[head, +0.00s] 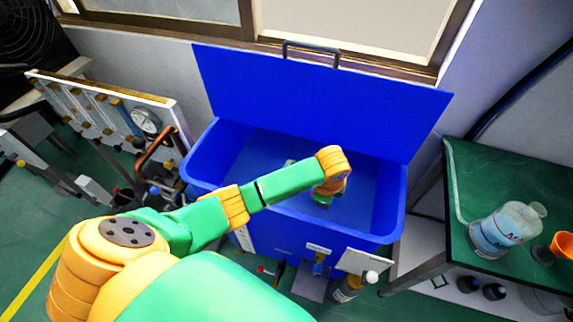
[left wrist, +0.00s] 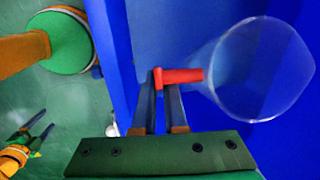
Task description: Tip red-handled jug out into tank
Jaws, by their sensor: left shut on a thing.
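The blue tank (head: 393,200) stands in the middle of the head view with its lid (head: 320,100) raised. My left arm reaches over its front wall, and the left gripper (head: 322,200) is over the tank's opening. In the left wrist view the left gripper (left wrist: 163,95) is shut on the red handle (left wrist: 180,75) of a clear jug (left wrist: 262,70). The jug's round rim shows against the tank's blue; no liquid is visible in it. My arm mostly hides the jug in the head view. My right gripper (left wrist: 38,128), at the lower left of the wrist view, looks open and empty.
A green-topped table (head: 465,165) on the right holds a clear jug of bluish liquid (head: 500,230) and an orange funnel (head: 562,245). A gauge panel (head: 110,115) stands left of the tank. Valves and a bottle (head: 345,288) are at the tank's front.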

